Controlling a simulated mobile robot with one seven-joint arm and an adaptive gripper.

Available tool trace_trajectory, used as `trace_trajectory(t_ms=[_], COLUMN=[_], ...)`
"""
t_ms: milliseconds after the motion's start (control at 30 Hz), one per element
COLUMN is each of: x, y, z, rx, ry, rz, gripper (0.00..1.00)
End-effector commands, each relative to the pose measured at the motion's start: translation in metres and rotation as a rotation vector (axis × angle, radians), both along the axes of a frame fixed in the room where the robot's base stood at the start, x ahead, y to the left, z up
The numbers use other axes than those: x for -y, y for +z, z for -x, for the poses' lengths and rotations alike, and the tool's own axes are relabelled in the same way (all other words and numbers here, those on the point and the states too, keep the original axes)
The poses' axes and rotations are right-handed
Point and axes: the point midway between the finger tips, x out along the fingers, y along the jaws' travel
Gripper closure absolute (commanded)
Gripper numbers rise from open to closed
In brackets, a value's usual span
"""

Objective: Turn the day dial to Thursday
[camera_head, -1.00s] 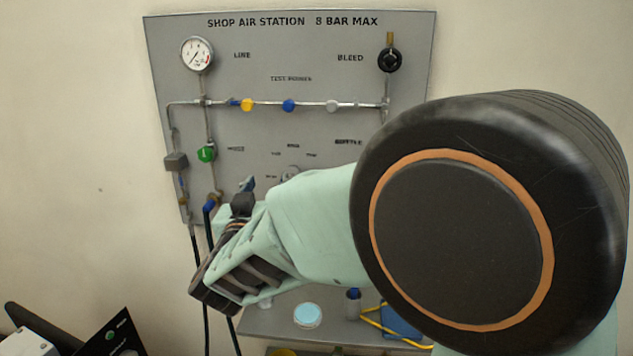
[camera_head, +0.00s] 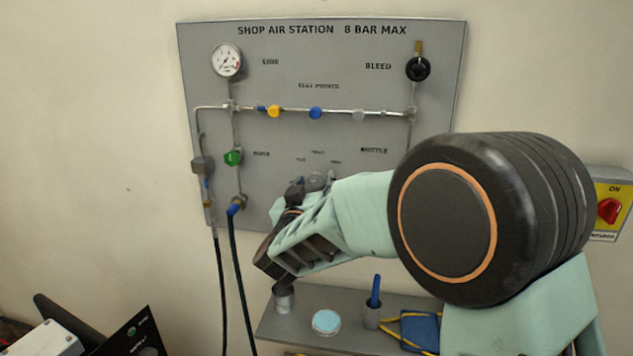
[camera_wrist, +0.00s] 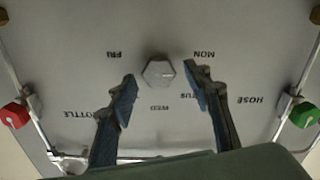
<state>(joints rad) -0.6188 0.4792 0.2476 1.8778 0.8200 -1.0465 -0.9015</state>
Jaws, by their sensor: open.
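The day dial (camera_wrist: 158,72) is a small pale hexagonal knob on the grey panel (camera_head: 340,60). It shows in the wrist view with upside-down labels MON (camera_wrist: 202,54), WED (camera_wrist: 159,108) and FRI (camera_wrist: 120,55) around it. One label is partly covered by the right finger, and no Thursday label is readable. I cannot tell which day the dial points to. My gripper (camera_wrist: 159,76) is open, its blue-grey fingertips on either side of the dial with gaps. In the head view my gripper (camera_head: 300,186) is in front of the lower panel, and my arm hides much of the dial area.
A green valve knob (camera_head: 233,158) and pipes stand out from the panel left of my gripper. A shelf (camera_head: 290,325) below bears a round light-blue-topped dish (camera_head: 326,321) and a cup (camera_head: 372,315). A red switch (camera_head: 608,211) is at right.

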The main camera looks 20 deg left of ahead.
Motion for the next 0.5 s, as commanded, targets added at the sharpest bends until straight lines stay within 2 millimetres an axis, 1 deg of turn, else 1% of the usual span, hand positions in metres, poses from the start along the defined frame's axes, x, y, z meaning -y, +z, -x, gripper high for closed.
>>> trace_trajectory(t_ms=[267,500], x=[-0.0003,-0.0002], y=[0.0000,0.0000], z=[-0.0018,-0.0016], rx=[0.000,0.000], ry=[0.000,0.000], rz=[0.000,0.000], gripper=[0.55,0.80])
